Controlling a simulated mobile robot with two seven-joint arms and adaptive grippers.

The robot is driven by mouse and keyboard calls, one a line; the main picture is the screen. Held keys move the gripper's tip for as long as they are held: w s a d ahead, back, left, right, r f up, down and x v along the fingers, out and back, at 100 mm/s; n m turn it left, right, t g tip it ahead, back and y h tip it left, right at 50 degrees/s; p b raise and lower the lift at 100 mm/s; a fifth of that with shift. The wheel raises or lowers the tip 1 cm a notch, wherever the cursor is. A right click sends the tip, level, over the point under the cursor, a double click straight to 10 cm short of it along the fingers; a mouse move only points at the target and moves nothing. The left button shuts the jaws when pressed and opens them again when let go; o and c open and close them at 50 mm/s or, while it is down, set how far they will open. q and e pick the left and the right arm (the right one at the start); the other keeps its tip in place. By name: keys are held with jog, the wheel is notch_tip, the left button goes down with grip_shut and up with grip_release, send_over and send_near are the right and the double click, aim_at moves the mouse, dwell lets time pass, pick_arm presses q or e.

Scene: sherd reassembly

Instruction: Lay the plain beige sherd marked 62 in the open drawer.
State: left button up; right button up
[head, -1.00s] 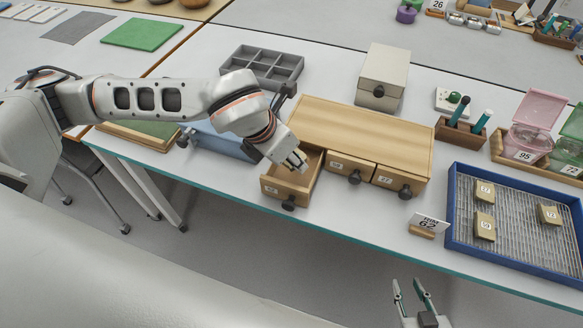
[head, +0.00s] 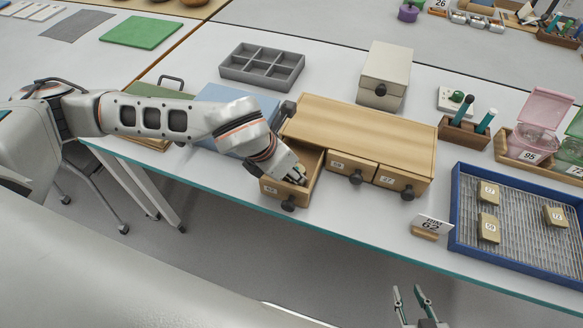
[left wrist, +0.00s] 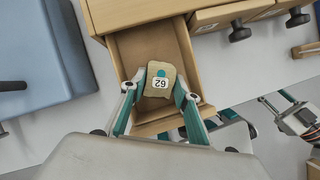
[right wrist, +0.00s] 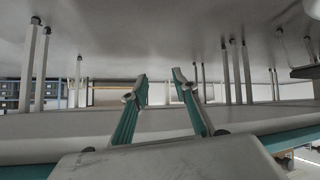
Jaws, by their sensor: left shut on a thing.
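The plain beige sherd marked 62 (left wrist: 160,78) is between the fingers of my left gripper (left wrist: 159,92) in the left wrist view, its label and a teal spot facing the camera. My left gripper (head: 297,178) is shut on it at the open drawer (head: 272,192) in the head view. The left wrist view shows the drawer (left wrist: 150,42) around and behind the sherd; I cannot tell whether the sherd touches the floor. My right gripper (head: 410,292) is open and empty in front of the table; its spread fingers also show in the right wrist view (right wrist: 160,82).
The wooden drawer cabinet (head: 360,130) has two shut drawers beside the open one. A blue tray (head: 455,215) with three sherds and a "RIM 62" card (head: 430,225) are to the right. A blue box (head: 225,98) and a grey compartment tray (head: 262,66) are to the left and behind.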

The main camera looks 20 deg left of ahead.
pick_arm(q)
jog(key=shift+f, duration=0.2)
jog(key=o, duration=0.8)
jog(key=shift+r, duration=0.1)
jog(key=shift+o, duration=0.2)
pick_arm(e)
jog(key=shift+w+d+r, duration=0.1)
jog(key=shift+w+r, duration=0.15)
jog(key=shift+w, duration=0.15)
pick_arm(q)
jog(key=shift+r, duration=0.1)
pick_arm(e)
jog(key=shift+w+r, duration=0.1)
